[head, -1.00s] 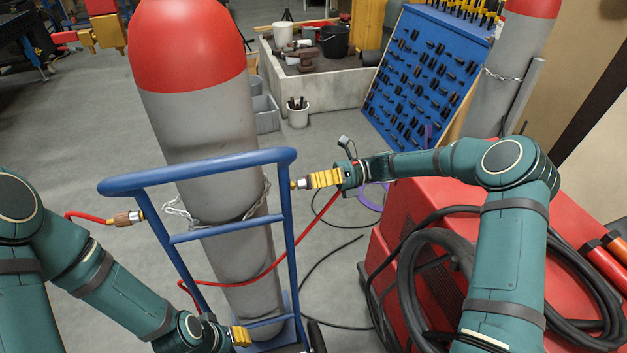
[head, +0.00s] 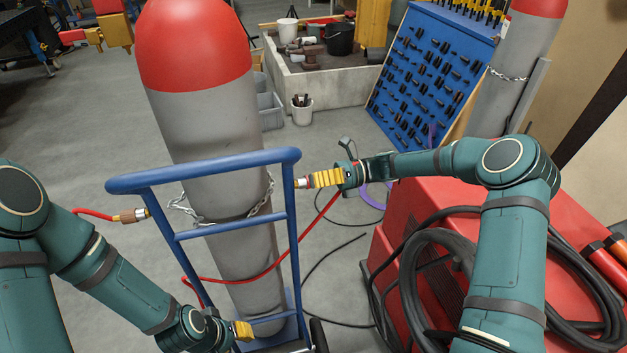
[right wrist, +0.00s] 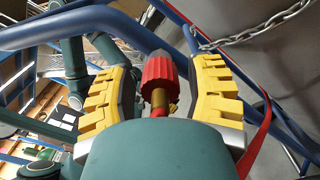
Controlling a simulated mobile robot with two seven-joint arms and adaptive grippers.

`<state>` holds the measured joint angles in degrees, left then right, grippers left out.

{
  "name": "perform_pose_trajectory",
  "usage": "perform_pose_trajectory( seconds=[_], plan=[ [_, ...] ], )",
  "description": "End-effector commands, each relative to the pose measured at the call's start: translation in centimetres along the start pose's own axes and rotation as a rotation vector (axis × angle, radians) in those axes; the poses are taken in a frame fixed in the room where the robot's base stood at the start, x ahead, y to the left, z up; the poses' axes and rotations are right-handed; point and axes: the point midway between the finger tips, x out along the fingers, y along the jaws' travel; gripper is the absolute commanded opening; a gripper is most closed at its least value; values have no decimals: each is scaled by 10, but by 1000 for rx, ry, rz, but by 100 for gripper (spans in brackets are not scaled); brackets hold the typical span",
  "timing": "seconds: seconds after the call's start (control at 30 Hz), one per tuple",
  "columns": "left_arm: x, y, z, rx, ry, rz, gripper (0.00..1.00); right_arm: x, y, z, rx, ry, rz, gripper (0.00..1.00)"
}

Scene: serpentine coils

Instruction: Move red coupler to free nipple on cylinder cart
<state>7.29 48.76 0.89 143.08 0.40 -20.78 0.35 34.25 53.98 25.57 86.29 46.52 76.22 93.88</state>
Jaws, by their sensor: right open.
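The red coupler (right wrist: 158,75) is in the middle of the right wrist view, with a dark far end and brass behind it. It also shows beside the right post of the blue cylinder cart (head: 203,162). My right gripper (head: 318,179) is open, its yellow fingers on either side of the coupler with gaps visible in the wrist view. The red hose (head: 317,218) hangs from there and passes low across the cart. A copper-coloured fitting (head: 131,216) on another red hose is at the cart's left post. My left gripper (head: 243,331) is low by the cart; its opening is unclear.
A grey cylinder with a red top (head: 197,50) stands in the cart, with a chain (head: 262,200) around it. A red machine (head: 408,212) with coiled black hoses (head: 400,290) is under my right arm. Open floor lies at the left.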

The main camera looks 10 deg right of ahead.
Motion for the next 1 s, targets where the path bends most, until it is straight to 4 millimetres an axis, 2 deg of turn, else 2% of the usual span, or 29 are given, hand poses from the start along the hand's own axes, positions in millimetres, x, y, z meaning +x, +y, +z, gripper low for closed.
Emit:
perform_pose_trajectory(
  seconds=[0.17,0.27,0.5,0.7,1.0],
  plan=[
    [0,0,0,0,0,0,37,-11,-1,0,0,-2,-3,53],
    [0,0,0,0,0,0,37,-26,-1,0,-1,-2,-4,53],
    [0,0,0,0,0,0,37,-76,-1,0,-1,-1,-4,53],
    [0,0,0,0,0,0,37,-107,0,0,-1,-2,-2,53],
    [0,0,-1,-1,4,0,37,-120,0,0,0,0,1,53]
  ],
)
